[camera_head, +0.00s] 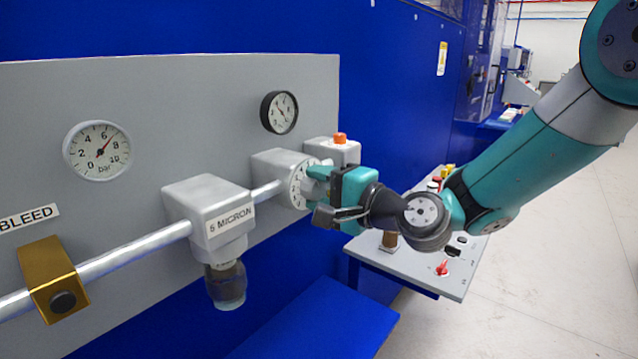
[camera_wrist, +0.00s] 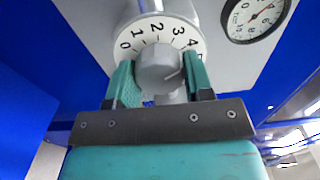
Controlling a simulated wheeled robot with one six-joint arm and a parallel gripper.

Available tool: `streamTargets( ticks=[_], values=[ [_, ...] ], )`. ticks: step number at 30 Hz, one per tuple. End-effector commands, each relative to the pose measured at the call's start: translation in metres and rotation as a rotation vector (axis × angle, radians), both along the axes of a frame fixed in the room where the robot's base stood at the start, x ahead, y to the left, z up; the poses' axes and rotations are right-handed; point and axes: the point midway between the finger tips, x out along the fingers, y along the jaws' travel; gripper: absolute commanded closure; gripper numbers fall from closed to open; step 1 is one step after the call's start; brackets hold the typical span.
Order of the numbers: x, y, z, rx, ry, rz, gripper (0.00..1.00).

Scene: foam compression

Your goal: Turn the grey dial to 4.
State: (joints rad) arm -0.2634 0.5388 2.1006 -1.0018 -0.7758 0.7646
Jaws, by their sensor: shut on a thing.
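The grey dial (camera_wrist: 158,68) is a round knob in front of a white scale plate (camera_wrist: 140,40) numbered from 0 at left through 1, 2 and 3 to 4 at right. A further number past 4 is partly hidden by the right finger. A dark pointer line sits at the knob's right side, on the side of 4 and beyond; its exact reading is unclear. My gripper (camera_wrist: 160,80) is shut on the knob, one finger on each side. In the head view my gripper (camera_head: 317,190) reaches the scale plate (camera_head: 298,187) from the right and hides the knob.
A black-rimmed gauge (camera_head: 279,112) is above the dial. An orange-topped block (camera_head: 345,150) sits close behind my gripper. The 5 MICRON filter (camera_head: 210,215) and a pipe (camera_head: 150,243) are at left. A panel table (camera_head: 400,262) stands below right.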

Motion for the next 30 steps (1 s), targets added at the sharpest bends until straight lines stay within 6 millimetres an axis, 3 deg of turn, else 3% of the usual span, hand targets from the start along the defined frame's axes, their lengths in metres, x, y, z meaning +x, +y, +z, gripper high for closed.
streamTargets(
  ticks=[17,18,20,30],
  values=[
    [0.0005,-0.0008,-0.0002,0.018,0.023,-0.002,0.76],
    [0.0005,-0.0008,-0.0002,0.017,0.022,-0.002,0.44],
    [0.0004,-0.0007,-0.0002,0.017,0.022,-0.002,0.30],
    [0.0001,0.0001,-0.0002,0.017,0.022,0.000,0.27]
  ],
)
